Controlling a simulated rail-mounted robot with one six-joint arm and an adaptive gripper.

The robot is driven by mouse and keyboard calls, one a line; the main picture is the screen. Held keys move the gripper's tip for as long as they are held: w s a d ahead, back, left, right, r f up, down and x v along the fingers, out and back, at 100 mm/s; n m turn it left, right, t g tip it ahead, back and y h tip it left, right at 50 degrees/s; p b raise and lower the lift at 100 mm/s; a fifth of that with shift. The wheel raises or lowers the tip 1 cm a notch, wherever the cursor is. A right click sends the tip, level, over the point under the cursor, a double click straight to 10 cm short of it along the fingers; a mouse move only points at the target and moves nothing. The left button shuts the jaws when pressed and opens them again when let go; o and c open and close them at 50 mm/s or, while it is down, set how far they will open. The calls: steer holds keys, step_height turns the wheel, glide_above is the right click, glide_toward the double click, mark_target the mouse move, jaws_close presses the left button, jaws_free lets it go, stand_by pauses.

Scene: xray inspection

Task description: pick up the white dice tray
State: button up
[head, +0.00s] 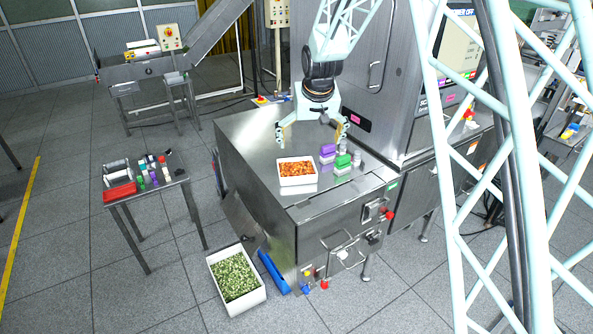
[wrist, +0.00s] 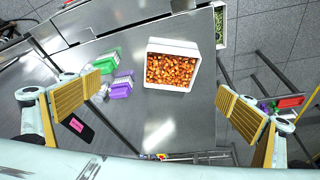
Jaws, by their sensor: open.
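The white dice tray (head: 298,182) is a square white tray filled with orange dice-shaped pieces. It sits on the steel table top near its front edge. In the wrist view the tray (wrist: 172,43) lies ahead, between the lines of the two fingers. My gripper (head: 311,133) is open and empty above the table, behind the tray in the head view. In the wrist view its ridged yellow finger pads (wrist: 165,105) stand wide apart, touching nothing.
Purple boxes (head: 327,152) and green boxes (head: 343,161) with small grey items stand right of the tray. A tall steel cabinet (head: 375,70) rises behind. A white bin of green pieces (head: 236,278) is on the floor. A side table (head: 145,187) stands left. The table's left part is clear.

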steer(key=w+a+f+p, duration=0.1)
steer(key=w+a+f, duration=0.2)
steer(key=a+f, duration=0.1)
steer(key=shift+w+f+p, duration=0.3)
steer(key=shift+w+f, duration=0.05)
steer(key=shift+d, duration=0.1)
glide_above(296, 169)
steer(key=s, duration=0.3)
steer(key=shift+w+d+f, duration=0.1)
steer(key=shift+d+f, duration=0.05)
steer(key=shift+f, duration=1.15)
steer(key=shift+d+f, duration=0.15)
steer(key=shift+f, duration=1.2)
steer(key=shift+w+d+f, duration=0.1)
steer(key=shift+d+f, duration=0.05)
steer(key=shift+f, duration=1.15)
steer(key=shift+f, duration=0.1)
steer(key=shift+p+x, duration=0.55)
steer(key=shift+x, duration=2)
steer(key=shift+s+a, duration=0.1)
steer(key=shift+c, duration=0.9)
steer(key=c, duration=0.8)
